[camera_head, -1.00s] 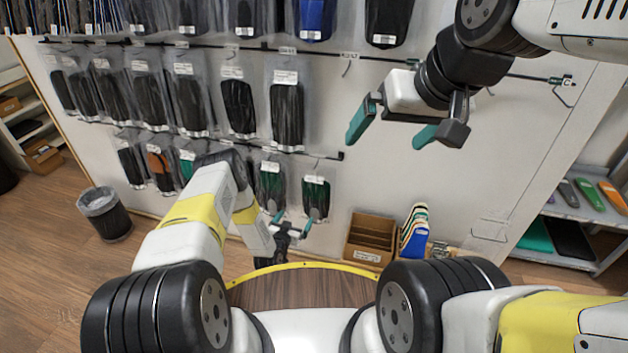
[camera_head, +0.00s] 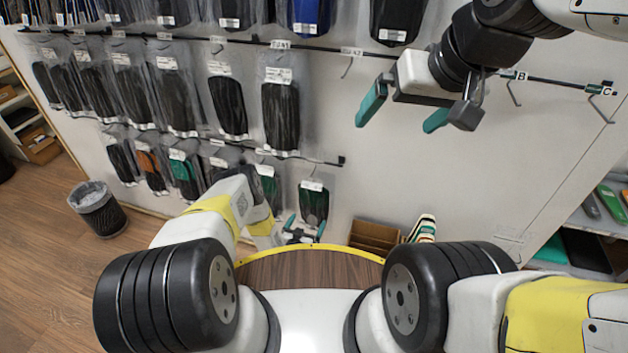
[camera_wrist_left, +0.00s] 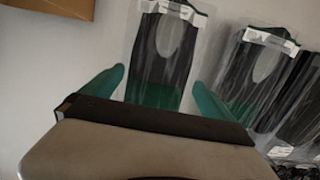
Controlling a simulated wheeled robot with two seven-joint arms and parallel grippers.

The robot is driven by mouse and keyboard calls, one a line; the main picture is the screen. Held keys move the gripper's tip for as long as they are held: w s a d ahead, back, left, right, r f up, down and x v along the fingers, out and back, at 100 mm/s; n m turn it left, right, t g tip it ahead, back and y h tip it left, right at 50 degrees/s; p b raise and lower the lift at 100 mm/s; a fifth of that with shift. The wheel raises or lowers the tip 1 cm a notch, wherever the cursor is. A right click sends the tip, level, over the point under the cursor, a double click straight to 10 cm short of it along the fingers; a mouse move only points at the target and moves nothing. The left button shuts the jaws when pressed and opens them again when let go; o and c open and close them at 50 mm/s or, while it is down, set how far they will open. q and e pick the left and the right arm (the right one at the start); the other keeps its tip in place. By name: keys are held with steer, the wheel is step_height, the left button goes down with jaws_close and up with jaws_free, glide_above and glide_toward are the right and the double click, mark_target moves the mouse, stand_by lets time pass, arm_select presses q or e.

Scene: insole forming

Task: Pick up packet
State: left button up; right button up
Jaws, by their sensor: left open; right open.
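A clear packet (camera_head: 314,203) with a dark and green insole hangs from a hook on the lower rail of the wall. It also shows in the left wrist view (camera_wrist_left: 164,55), upright between the two green fingertips. My left gripper (camera_head: 304,228) is open at the lower part of this packet, one finger on each side; I cannot tell whether they touch it. A second green and black packet (camera_wrist_left: 259,75) hangs beside it, outside the fingers. My right gripper (camera_head: 405,112) is open and empty in front of the bare wall at the upper right.
Several dark insole packets (camera_head: 228,105) hang in rows on the wall. A cardboard box (camera_head: 374,236) stands below the wall, with coloured insoles beside it. A waste bin (camera_head: 100,209) is on the floor at the left. Shelves (camera_head: 597,222) stand at the right.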

mark_target(312, 211)
arm_select(q)
steer(key=x, duration=0.6)
steer(key=shift+w+r, duration=0.15)
steer(key=c, duration=1.5)
